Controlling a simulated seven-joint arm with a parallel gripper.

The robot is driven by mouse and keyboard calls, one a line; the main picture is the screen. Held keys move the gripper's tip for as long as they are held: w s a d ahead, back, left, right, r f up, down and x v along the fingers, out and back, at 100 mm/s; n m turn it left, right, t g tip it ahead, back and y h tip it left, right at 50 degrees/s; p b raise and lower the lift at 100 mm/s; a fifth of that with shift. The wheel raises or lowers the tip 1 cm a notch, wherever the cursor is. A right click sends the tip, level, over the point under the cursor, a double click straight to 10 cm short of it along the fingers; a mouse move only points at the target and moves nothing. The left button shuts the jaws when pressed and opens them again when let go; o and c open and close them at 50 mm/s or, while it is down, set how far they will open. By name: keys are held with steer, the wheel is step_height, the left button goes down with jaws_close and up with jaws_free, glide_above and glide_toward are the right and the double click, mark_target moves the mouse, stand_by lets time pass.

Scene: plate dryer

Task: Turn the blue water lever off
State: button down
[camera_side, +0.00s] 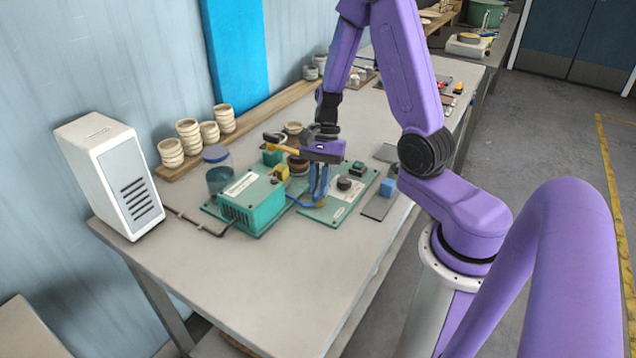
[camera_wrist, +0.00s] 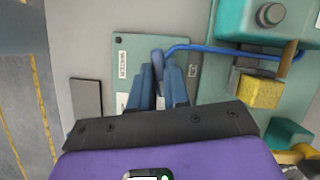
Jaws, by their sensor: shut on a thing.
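My gripper (camera_side: 319,198) points down over a flat green panel (camera_side: 350,206) on the table. In the wrist view, the blue fingers of my gripper (camera_wrist: 157,84) are closed around the upright blue water lever (camera_wrist: 157,60), whose top shows between them. A blue hose (camera_wrist: 215,48) runs from beside the lever to the green box unit (camera_wrist: 258,22). In the side view the lever is hidden behind the fingers, and the green box unit (camera_side: 252,203) stands to their left. I cannot tell the lever's exact turn angle.
A black knob (camera_side: 344,184) and a small blue block (camera_side: 388,187) are right of my gripper. A yellow block (camera_wrist: 260,92) sits by the box unit. A white case (camera_side: 112,175), a jar (camera_side: 219,179) and stacked cups (camera_side: 188,135) stand left. The table front is clear.

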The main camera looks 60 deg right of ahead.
steer(key=shift+m+t, duration=0.6)
steer(key=shift+m, duration=1)
steer(key=c, duration=1.1)
jaws_free()
steer(key=shift+s, duration=0.1)
steer(key=shift+r, duration=0.15)
steer(key=v, duration=1.7)
steer(key=shift+d, duration=0.2)
